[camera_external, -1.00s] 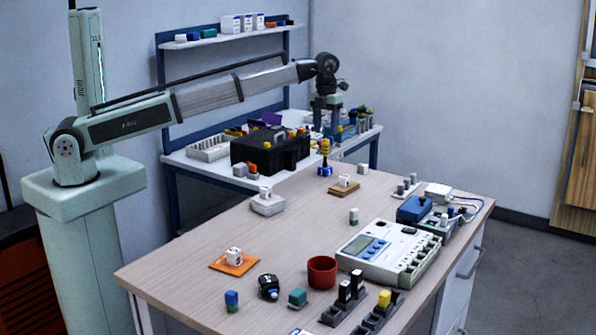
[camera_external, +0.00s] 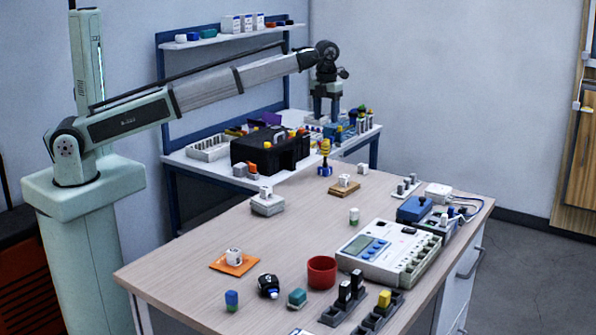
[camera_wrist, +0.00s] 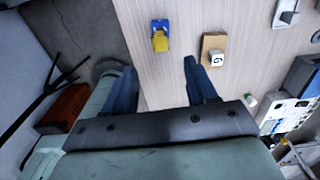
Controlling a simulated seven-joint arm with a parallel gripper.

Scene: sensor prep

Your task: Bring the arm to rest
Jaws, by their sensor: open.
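My gripper (camera_external: 326,115) hangs pointing down in the external view, above the far end of the wooden table. In the wrist view its two blue fingers (camera_wrist: 158,72) are apart, with nothing between them. A blue-and-yellow part (camera_external: 325,160) stands upright on the table below and apart from the gripper. It also shows beyond the fingers in the wrist view (camera_wrist: 160,36). A white numbered cube on a brown wooden block (camera_external: 343,187) sits nearby; this block shows at the right finger's tip side in the wrist view (camera_wrist: 213,50).
The wooden table (camera_external: 190,254) also bears a red cup (camera_external: 321,272), a grey-white meter (camera_external: 388,252), a blue box (camera_external: 414,208) and an orange pad (camera_external: 226,265). Behind, a black case (camera_external: 268,150) stands on a side bench under a shelf (camera_external: 218,38). The air above the table is clear.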

